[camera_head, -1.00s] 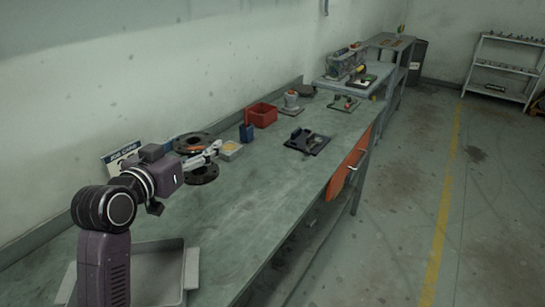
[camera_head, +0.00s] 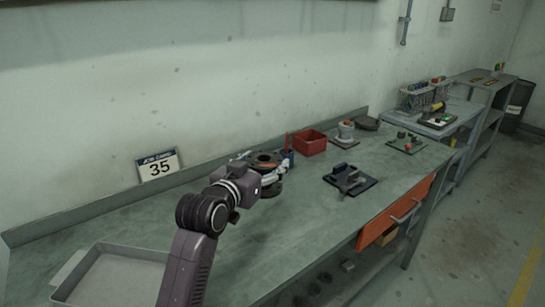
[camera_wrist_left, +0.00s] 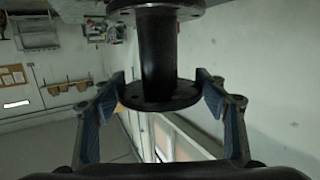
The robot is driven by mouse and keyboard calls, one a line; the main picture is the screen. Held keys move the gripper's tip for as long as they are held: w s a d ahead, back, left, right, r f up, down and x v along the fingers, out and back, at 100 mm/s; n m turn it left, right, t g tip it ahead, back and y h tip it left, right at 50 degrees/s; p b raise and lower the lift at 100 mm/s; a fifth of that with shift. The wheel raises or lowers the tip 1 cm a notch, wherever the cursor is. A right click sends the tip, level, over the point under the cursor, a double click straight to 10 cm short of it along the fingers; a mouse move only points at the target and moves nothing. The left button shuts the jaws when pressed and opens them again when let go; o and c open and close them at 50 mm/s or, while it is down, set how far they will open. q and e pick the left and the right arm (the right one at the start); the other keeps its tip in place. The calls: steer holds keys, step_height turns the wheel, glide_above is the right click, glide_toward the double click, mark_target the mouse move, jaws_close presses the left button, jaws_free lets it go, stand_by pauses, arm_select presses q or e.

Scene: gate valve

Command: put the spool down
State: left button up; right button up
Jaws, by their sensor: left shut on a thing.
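The spool is a dark pipe piece with a round flange at each end. In the head view its upper flange (camera_head: 265,160) shows above my left gripper (camera_head: 268,176), and its lower flange shows just below, over the bench. The gripper's fingers and wrist hide part of it. In the left wrist view the spool (camera_wrist_left: 158,55) stands between the two finger pads of my left gripper (camera_wrist_left: 160,88), which is shut on it. I cannot tell whether the lower flange touches the bench (camera_head: 130,215). My right gripper is not in view.
A red bin (camera_head: 310,143) and a blue object (camera_head: 289,158) stand close behind and right of the spool. A dark fixture (camera_head: 350,180) lies farther right. A grey tray (camera_head: 112,275) is at the front left. The bench beside the number sign (camera_head: 157,165) is clear.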

arm_select(q)
step_height(320, 180, down, 14)
steer(key=shift+d+f, duration=0.1)
steer(key=shift+f, duration=0.05)
stand_by(0.5)
steer(key=shift+f, duration=0.1)
steer(key=o, duration=1.8)
steer(key=shift+f, duration=0.35)
steer(key=shift+o, duration=1.4)
steer(key=shift+s, duration=0.1)
steer(key=shift+r, duration=0.1)
steer(key=v, duration=1.2)
